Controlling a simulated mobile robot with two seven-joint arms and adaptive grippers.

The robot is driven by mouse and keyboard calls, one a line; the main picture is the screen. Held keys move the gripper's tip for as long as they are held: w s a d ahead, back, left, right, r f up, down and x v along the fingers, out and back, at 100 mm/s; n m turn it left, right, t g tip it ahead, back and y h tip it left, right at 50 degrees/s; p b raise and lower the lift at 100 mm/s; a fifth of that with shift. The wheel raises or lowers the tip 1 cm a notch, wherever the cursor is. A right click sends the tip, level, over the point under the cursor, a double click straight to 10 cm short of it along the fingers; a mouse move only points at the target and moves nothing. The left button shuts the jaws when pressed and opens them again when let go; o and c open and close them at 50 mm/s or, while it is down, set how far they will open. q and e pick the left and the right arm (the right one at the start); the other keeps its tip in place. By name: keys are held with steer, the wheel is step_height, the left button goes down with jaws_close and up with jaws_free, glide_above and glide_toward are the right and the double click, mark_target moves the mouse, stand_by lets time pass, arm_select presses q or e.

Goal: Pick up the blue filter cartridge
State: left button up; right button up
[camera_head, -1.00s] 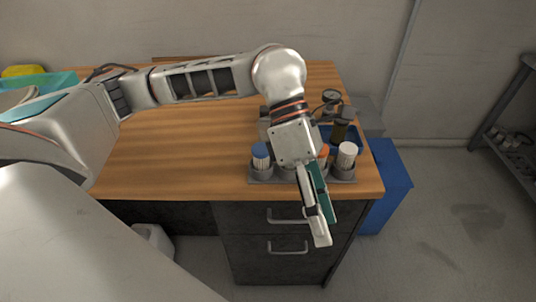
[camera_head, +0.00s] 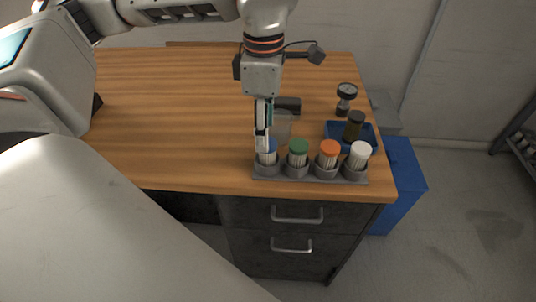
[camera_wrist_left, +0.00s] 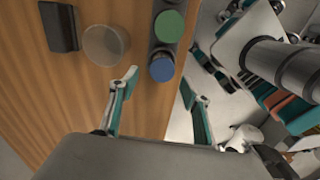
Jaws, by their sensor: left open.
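The blue filter cartridge (camera_head: 270,158), with a blue cap and white pleated body, stands upright in the leftmost cup of a grey rack (camera_head: 310,178). My left gripper (camera_head: 262,142) points down at the blue cap and partly covers it in the head view. In the left wrist view the blue cap (camera_wrist_left: 162,68) lies just ahead, between the lines of the two open fingers (camera_wrist_left: 159,84). Nothing is held. I cannot tell exactly how high the fingertips are above the cap.
Green (camera_head: 298,148), orange (camera_head: 329,150) and white (camera_head: 360,152) capped cartridges fill the rack to the right. Behind are a blue tray (camera_head: 367,142) with a dark bottle (camera_head: 354,125), a gauge (camera_head: 346,95) and a clear cup (camera_wrist_left: 105,45). The wooden tabletop (camera_head: 170,130) is clear on the left.

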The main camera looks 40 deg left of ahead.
mark_target(267, 156)
arm_select(q)
steer(key=f, duration=0.4)
steer(key=shift+d+f+b, duration=0.3)
steer(key=shift+f, duration=0.05)
steer(key=c, duration=1.2)
steer(key=shift+r, duration=0.1)
steer(key=shift+c, duration=0.2)
